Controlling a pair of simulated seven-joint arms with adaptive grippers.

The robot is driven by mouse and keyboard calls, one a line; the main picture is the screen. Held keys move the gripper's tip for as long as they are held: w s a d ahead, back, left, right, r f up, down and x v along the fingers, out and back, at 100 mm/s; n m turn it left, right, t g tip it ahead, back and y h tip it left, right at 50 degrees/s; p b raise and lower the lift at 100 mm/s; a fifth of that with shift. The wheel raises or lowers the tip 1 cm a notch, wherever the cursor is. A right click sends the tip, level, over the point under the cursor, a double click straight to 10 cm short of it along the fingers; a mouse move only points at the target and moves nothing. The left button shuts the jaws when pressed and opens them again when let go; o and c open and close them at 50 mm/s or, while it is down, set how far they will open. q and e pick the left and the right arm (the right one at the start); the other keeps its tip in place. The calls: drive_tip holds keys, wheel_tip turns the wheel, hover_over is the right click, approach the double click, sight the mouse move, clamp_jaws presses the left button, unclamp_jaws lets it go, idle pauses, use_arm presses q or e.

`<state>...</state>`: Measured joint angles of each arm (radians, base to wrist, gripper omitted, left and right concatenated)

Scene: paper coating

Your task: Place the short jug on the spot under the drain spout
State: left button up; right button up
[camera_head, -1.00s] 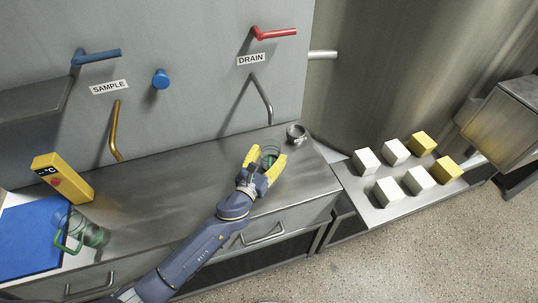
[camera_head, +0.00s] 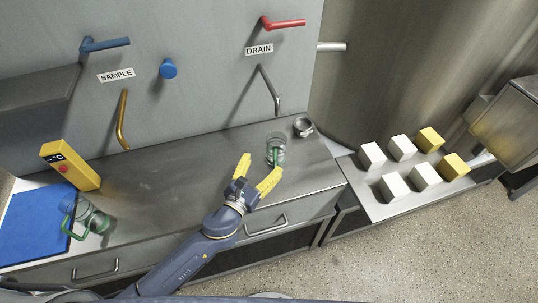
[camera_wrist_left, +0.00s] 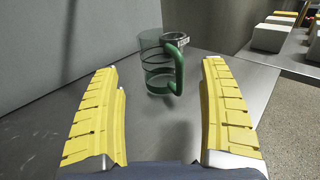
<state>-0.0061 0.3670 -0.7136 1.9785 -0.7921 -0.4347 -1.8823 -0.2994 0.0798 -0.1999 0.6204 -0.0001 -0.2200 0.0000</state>
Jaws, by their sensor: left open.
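The short jug (camera_head: 276,150), clear with green bands and a green handle, stands upright on the steel counter below the drain spout (camera_head: 269,90). It also shows in the left wrist view (camera_wrist_left: 160,62), its handle turned toward me. My left gripper (camera_head: 257,171) is open and empty, just in front of the jug and apart from it. In the left wrist view its yellow fingers (camera_wrist_left: 162,105) are spread wide with the jug beyond them. My right gripper is not in view.
A second clear jug with a green handle (camera_head: 90,222) is at the left by a blue mat (camera_head: 35,225) and a yellow thermometer (camera_head: 70,166). A small metal ring-like part (camera_head: 303,127) sits right of the short jug. White and yellow blocks (camera_head: 402,148) stand on a lower shelf.

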use_arm(q)
drive_tip(key=shift+v, duration=1.7)
